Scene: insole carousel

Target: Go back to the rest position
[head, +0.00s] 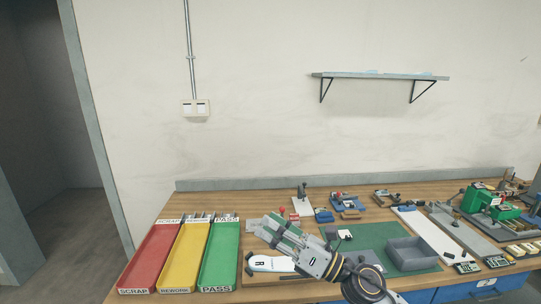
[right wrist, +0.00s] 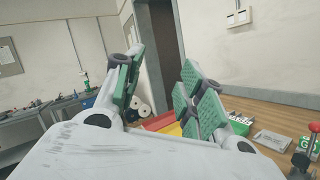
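My right gripper (head: 268,224) is above the front of the wooden workbench (head: 180,205), over a white, insole-shaped piece marked R (head: 262,264). In the right wrist view my right gripper (right wrist: 162,72) has its green-padded fingers spread wide, with nothing between them. My right forearm comes in from the bottom of the head view. My left gripper is not in the head view.
Red SCRAP (head: 150,257), yellow REWORK (head: 185,257) and green PASS (head: 220,257) trays lie left of the gripper. A green mat (head: 367,234) with a grey bin (head: 411,253) lies right. Fixtures and a green machine (head: 490,204) crowd the right side. A shelf (head: 380,76) hangs on the wall.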

